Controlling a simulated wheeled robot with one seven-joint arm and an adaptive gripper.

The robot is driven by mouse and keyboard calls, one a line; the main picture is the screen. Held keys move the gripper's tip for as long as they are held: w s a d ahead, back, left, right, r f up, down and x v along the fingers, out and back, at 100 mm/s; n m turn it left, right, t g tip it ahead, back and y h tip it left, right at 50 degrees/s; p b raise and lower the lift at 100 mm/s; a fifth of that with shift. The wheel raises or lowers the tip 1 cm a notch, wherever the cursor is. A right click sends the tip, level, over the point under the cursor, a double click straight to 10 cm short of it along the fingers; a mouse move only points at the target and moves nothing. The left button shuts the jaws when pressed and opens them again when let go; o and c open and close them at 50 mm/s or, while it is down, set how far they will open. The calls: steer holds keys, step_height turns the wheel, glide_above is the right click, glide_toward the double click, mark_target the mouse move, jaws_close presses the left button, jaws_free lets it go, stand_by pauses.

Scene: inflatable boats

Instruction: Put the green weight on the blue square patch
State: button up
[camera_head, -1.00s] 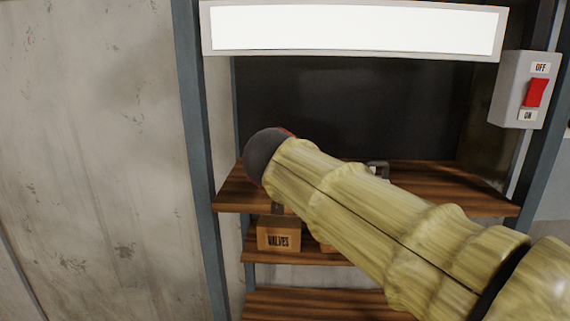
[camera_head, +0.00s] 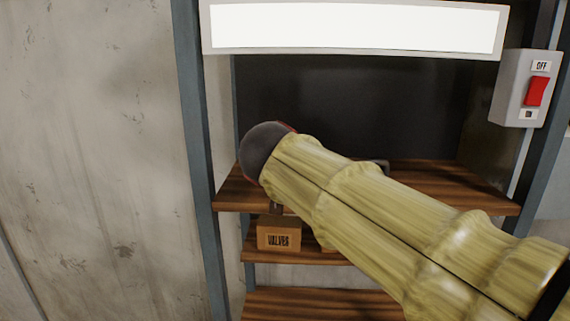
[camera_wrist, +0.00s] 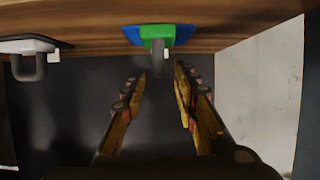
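In the wrist view, the green weight (camera_wrist: 176,35) with a grey handle sits on the blue square patch (camera_wrist: 132,36), at the top middle. Blue shows on both sides of the green. My gripper (camera_wrist: 160,70) is open, its two fingers apart with nothing between their tips. The handle points toward the gap between the fingers, and the weight looks free of them. In the head view, my arm hides the gripper, the green weight and the blue patch.
A white weight (camera_wrist: 20,46) with a dark handle stands on a dark patch to the left in the wrist view. The head view shows the wooden shelf (camera_head: 480,196), a VALVES box (camera_head: 279,235) below, and a red switch (camera_head: 537,91) at right.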

steer(key=b+v, duration=0.1)
steer(key=v, duration=0.9)
steer(key=shift+b, duration=0.3)
steer(key=shift+d, duration=0.1)
steer(key=s+d+f+g, duration=0.2)
steer(key=s+d+f, duration=0.3)
steer(key=d+f, duration=0.3)
steer(key=s+d+f+g, duration=0.2)
steer(key=s+d+f, duration=0.2)
steer(key=d+f, duration=0.45)
steer(key=s+d+f+g, duration=0.2)
steer(key=s+f, duration=0.5)
steer(key=f, duration=0.2)
steer(key=s+d+f+g, duration=0.1)
steer(key=s+d+f, duration=0.1)
steer(key=s+f, duration=0.6)
steer(key=shift+s+f+g+y, duration=0.25)
steer(key=shift+f+g+y, duration=0.15)
steer(key=shift+f, duration=0.4)
